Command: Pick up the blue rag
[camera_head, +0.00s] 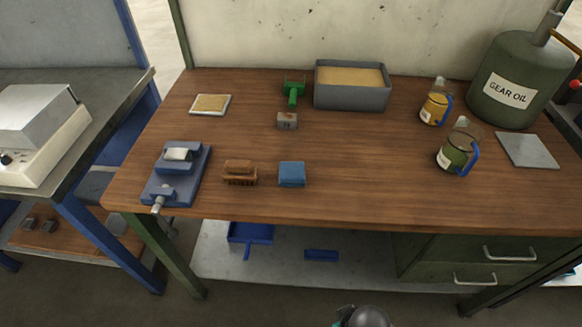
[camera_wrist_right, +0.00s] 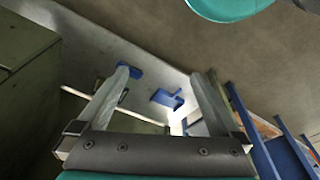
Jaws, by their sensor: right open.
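The blue rag (camera_head: 292,174) is a small folded block lying flat near the front edge of the wooden workbench (camera_head: 390,195), in the head view. The brown brush (camera_head: 240,172) lies just to its left, with a small gap. My right gripper (camera_wrist_right: 165,88) shows in the right wrist view with its two fingers spread wide and nothing between them. It is away from the rag, with the bench's lower shelf beyond its fingers. The rag is not seen in the wrist view. My left gripper is in neither view.
A blue vise (camera_head: 177,178) stands left of the brush. A metal block (camera_head: 287,121), green tool (camera_head: 294,90) and sand-filled grey bin (camera_head: 352,95) are behind. Two oil jugs (camera_head: 458,150) (camera_head: 436,105) and a gear oil can (camera_head: 508,80) stand right. The bench right of the rag is clear.

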